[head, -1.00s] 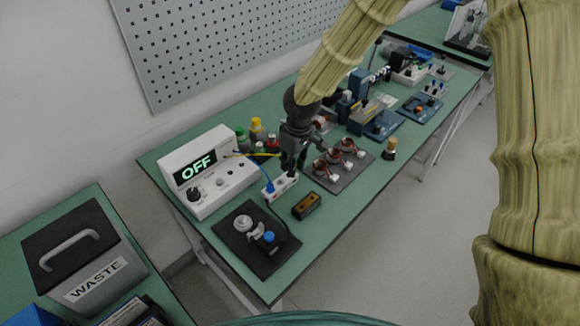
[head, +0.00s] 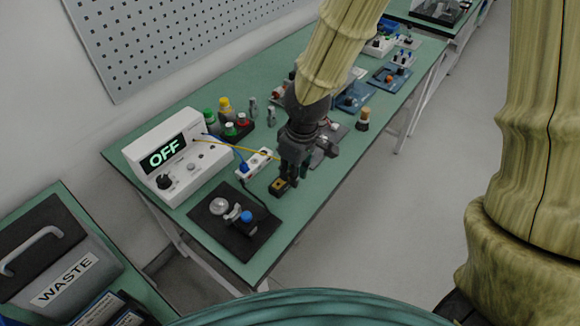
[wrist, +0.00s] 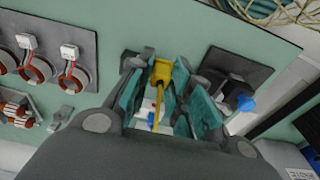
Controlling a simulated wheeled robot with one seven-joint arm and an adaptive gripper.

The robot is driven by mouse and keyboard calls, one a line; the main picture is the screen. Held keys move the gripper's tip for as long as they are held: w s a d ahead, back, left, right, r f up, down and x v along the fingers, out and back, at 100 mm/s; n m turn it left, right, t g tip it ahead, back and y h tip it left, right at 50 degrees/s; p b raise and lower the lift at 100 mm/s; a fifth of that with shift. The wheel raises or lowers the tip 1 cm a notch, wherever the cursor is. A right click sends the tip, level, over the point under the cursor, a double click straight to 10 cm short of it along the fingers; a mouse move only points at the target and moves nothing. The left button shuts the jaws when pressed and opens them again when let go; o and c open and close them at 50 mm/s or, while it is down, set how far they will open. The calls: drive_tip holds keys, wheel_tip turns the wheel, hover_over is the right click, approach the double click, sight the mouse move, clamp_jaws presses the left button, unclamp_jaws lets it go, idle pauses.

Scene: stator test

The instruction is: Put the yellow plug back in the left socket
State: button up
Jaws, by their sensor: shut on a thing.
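The yellow plug (wrist: 161,72) is between the fingers of my gripper (wrist: 155,82) in the wrist view, with its yellow cable trailing away. In the head view my gripper (head: 289,177) is low over the bench, at the small dark block with brass-coloured pads (head: 279,187), and partly covers it. I cannot tell whether the plug touches this block. The white socket block (head: 256,162) lies just to the left and behind; the blue cable runs to its left end. It is partly hidden by fingers and cable in the wrist view (wrist: 148,112).
The white tester (head: 178,155) reading OFF stands at the left. A black plate (head: 222,232) with a blue knob lies in front. Bottles (head: 225,108) stand behind, and stator coils (wrist: 38,68) lie on a dark plate beside my gripper. The waste bin (head: 60,262) is at far left.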

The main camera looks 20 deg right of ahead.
idle(0.3)
wheel_tip(320, 180, up, 3)
drive_tip(key=p, duration=0.3)
drive_tip(key=shift+r+p, duration=0.2)
drive_tip(key=shift+p, duration=0.2)
drive_tip(key=shift+f, duration=0.1)
drive_tip(key=shift+w+a, duration=0.4)
drive_tip(key=w+a+p, duration=0.2)
drive_tip(key=w+a, duration=0.4)
drive_tip(key=w+a+p, duration=0.2)
drive_tip(key=w+a, duration=0.4)
drive_tip(key=a, duration=0.1)
drive_tip(key=w+a+p, duration=0.2)
drive_tip(key=w+a, duration=0.4)
drive_tip(key=a, duration=0.1)
drive_tip(key=shift+w+a, duration=0.1)
drive_tip(key=shift+a, duration=0.15)
drive_tip(key=shift+f, duration=0.15)
